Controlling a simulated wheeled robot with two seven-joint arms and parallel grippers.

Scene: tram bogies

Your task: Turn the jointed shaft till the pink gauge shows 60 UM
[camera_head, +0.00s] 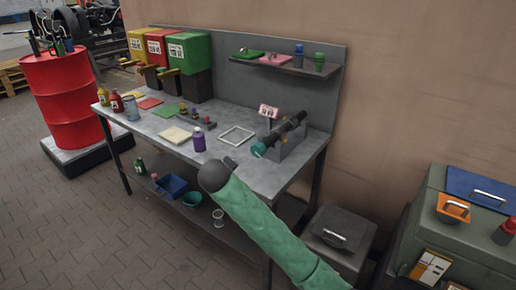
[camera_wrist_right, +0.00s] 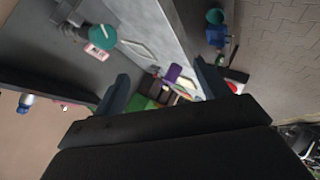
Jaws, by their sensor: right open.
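The jointed shaft (camera_head: 290,130) is a dark rod in a grey stand at the right end of the workbench, with a teal end (camera_head: 258,149) facing the front. The pink gauge (camera_head: 268,111) stands behind it; its reading is too small to tell. In the right wrist view the teal end (camera_wrist_right: 103,42) shows a pale line across its face, with the pink gauge (camera_wrist_right: 97,52) beside it. My left gripper is out of view.
A purple bottle (camera_head: 198,139) and a white square frame (camera_head: 237,135) are on the bench (camera_head: 165,124) left of the shaft. A wall shelf (camera_head: 285,66) hangs above. A grey bin (camera_head: 335,240) and green cabinet (camera_head: 470,240) stand at the right.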

